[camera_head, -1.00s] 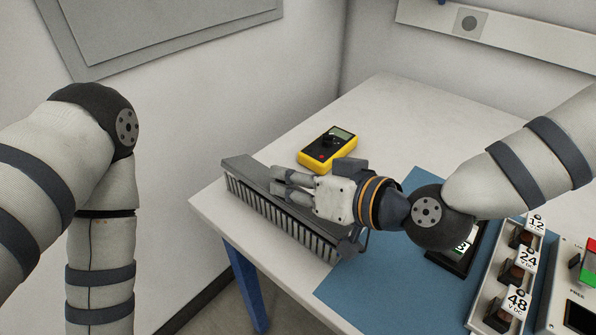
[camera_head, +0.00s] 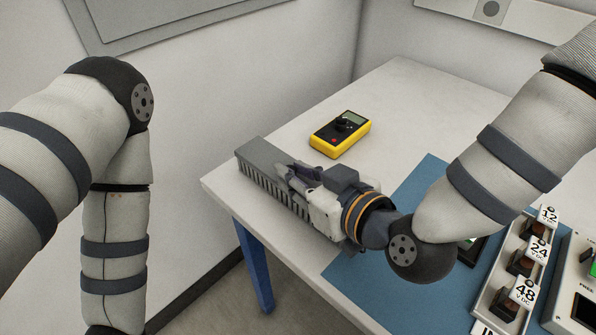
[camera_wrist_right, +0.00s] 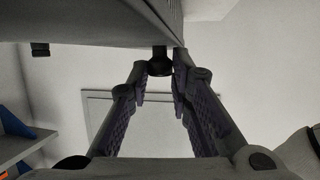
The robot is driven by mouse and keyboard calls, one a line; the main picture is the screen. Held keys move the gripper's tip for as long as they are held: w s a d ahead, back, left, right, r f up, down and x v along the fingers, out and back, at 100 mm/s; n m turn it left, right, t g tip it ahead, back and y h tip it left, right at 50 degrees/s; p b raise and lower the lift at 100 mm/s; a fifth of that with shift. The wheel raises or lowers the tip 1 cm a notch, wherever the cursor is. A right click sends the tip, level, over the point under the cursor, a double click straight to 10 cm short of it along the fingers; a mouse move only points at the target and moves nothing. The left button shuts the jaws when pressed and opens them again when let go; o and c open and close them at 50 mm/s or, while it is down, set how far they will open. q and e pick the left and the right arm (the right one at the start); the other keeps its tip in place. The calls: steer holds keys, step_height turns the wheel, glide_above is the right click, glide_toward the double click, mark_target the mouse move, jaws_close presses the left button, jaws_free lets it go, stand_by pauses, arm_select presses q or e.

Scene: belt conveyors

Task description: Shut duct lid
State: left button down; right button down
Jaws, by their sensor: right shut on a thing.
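The grey slotted wiring duct (camera_head: 262,187) lies along the left front edge of the white table. Its flat grey top, which looks like the lid (camera_head: 262,156), shows at the far left end; the rest is behind my right gripper (camera_head: 291,178). That gripper lies low over the duct's middle, fingers pointing left. I cannot tell how far the lid is seated. My left arm hangs at the left; its gripper is outside the view.
A yellow multimeter (camera_head: 340,134) lies behind the duct. A blue mat (camera_head: 355,285) covers the table's right front, with a dark device and a panel of voltage-labelled switches (camera_head: 520,265). The white table (camera_head: 390,95) is clear at the back.

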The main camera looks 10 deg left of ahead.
steer(key=shift+f, duration=0.15)
steer(key=c, duration=1.5)
jaws_free()
steer(key=shift+o, duration=0.2)
step_height(320, 180, up, 10)
